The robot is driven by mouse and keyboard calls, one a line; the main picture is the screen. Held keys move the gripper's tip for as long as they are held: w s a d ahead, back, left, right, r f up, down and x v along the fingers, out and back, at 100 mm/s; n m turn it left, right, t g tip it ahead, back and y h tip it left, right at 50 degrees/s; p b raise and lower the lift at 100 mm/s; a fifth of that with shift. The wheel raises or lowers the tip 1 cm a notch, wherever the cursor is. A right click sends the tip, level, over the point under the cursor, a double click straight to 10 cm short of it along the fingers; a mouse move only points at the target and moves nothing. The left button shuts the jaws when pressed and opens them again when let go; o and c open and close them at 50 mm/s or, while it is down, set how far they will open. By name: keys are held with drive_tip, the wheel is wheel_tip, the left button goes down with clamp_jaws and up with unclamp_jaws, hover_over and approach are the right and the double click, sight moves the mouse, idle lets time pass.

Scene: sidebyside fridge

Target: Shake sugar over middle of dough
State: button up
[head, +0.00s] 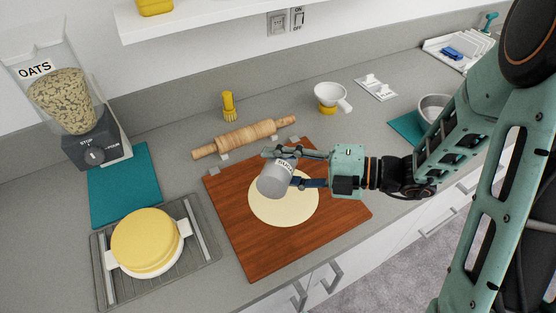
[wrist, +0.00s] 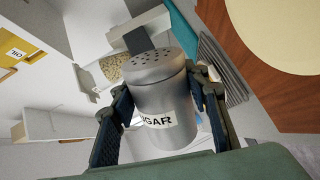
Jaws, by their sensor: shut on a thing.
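A metal sugar shaker (head: 273,179) with a white label is held in my gripper (head: 294,168), above the dough. In the wrist view the shaker (wrist: 160,95) shows its perforated lid and part of the word SUGAR, with a finger on each side. My gripper (wrist: 165,112) is shut on it. In the head view the shaker is tilted, its lid end toward the lower left. The dough (head: 285,212) is a flat pale round on a brown wooden board (head: 245,258). The shaker and gripper hide its upper part. No falling sugar is visible.
A rolling pin (head: 243,138) lies behind the board. A rack (head: 107,285) with a yellow round item (head: 145,240) stands at the left, near the oats dispenser (head: 65,100). The board's front part is clear.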

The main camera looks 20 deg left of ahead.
drive_tip(key=shift+r+m+g+p, duration=0.3)
drive_tip(key=shift+r+m+p, duration=0.3)
drive_tip(key=shift+p, duration=1.25)
drive_tip(key=shift+m+p, duration=0.4)
drive_tip(key=shift+p, duration=0.35)
drive_tip(key=shift+w+m+g+p, duration=0.15)
drive_tip(key=shift+m+g+p, duration=0.2)
drive_tip(key=shift+p, duration=0.4)
drive_tip(key=shift+w+f+m, duration=0.1)
drive_tip(key=shift+f+m, duration=0.2)
drive_tip(key=shift+m, duration=0.45)
drive_tip(key=shift+f+m+g, duration=0.25)
drive_tip(key=shift+f+m, duration=0.05)
drive_tip(key=shift+f+b, duration=1.55)
drive_tip(key=shift+f, duration=1.15)
